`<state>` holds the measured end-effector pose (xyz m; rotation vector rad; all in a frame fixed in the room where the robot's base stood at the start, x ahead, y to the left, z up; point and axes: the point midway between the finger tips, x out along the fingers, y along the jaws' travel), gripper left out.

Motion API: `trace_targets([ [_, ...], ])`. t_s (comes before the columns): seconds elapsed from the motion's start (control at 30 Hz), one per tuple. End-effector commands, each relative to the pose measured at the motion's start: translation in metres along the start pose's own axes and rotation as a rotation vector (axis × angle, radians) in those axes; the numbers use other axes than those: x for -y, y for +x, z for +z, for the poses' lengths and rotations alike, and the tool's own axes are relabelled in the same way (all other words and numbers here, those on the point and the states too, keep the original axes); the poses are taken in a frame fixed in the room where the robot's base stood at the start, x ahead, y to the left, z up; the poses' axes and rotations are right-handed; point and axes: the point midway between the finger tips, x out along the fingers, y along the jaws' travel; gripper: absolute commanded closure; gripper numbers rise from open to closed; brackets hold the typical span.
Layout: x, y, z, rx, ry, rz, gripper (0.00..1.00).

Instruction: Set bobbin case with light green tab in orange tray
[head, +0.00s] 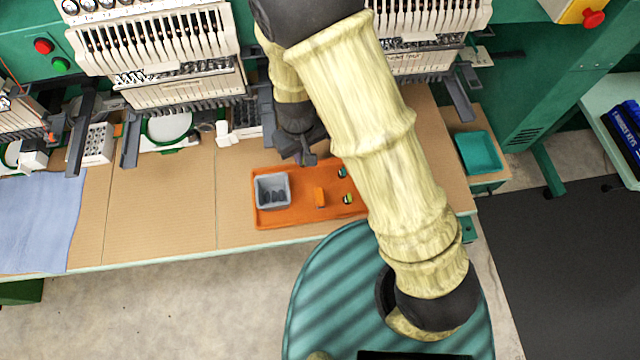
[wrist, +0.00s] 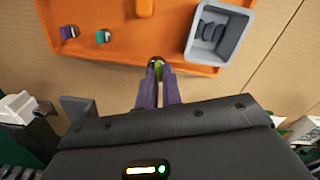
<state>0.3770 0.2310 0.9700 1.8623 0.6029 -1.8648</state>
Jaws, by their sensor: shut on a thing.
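My gripper (wrist: 158,84) is shut on a small bobbin case with a light green tab (wrist: 157,67), seen end-on between the fingertips in the wrist view. In the head view my gripper (head: 307,158) is at the back edge of the orange tray (head: 300,216). The wrist view shows the held case overlapping that edge of the orange tray (wrist: 130,56); its height above it is hard to tell. Other bobbin cases stand in the tray: one with a teal tab (wrist: 103,36), one with a purple tab (wrist: 68,32), and one with a greenish tab (head: 348,198).
A grey bin (head: 260,186) with dark pieces stands at the tray's left. An orange block (head: 319,197) sits mid-tray. Embroidery heads (head: 185,80) hang behind. A teal tray (head: 479,152) lies to the right.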

Motion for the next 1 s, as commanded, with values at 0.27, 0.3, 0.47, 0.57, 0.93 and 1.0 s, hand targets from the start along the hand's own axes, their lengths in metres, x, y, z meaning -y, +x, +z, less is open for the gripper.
trace_targets([
  [0.27,0.000,0.006,0.000,0.003,0.001,0.000,1.00],
  [0.3,-0.001,0.011,0.001,0.005,0.001,0.000,1.00],
  [0.47,-0.002,0.037,0.001,0.006,0.003,0.001,1.00],
  [0.57,0.000,0.051,0.001,0.003,0.000,0.001,1.00],
  [0.93,0.003,0.059,-0.001,0.000,-0.007,0.001,1.00],
  [1.0,0.002,0.061,0.000,0.001,-0.005,0.001,1.00],
])
